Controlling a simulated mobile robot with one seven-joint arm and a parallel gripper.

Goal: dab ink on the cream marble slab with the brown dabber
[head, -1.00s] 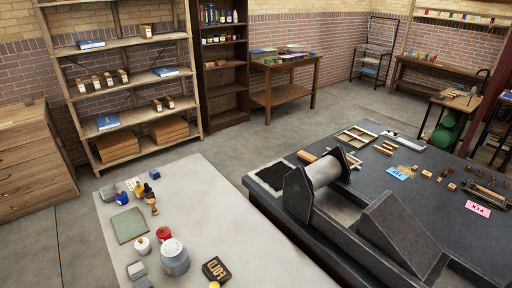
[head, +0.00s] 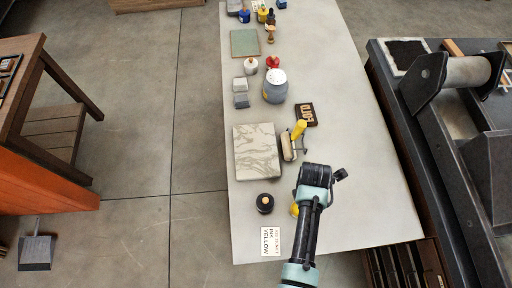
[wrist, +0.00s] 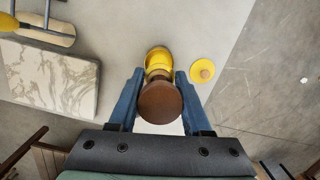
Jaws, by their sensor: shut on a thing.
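The cream marble slab (head: 257,152) lies flat on the pale table; it also shows at the left of the wrist view (wrist: 45,78). My gripper (wrist: 160,84) is shut on the brown dabber (wrist: 160,103), whose round brown top faces the wrist camera. A yellow round pot or base (wrist: 158,56) shows just beyond the dabber; I cannot tell whether they touch. A yellow disc with a brown knob (wrist: 202,71) lies beside it. In the head view my wrist is right of and nearer than the slab, and hides the dabber.
A roller with a yellow handle (head: 299,129) lies right of the slab. A dark wooden block (head: 305,114) and a grey jar (head: 275,88) stand farther back. A press (head: 455,80) stands at the right.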

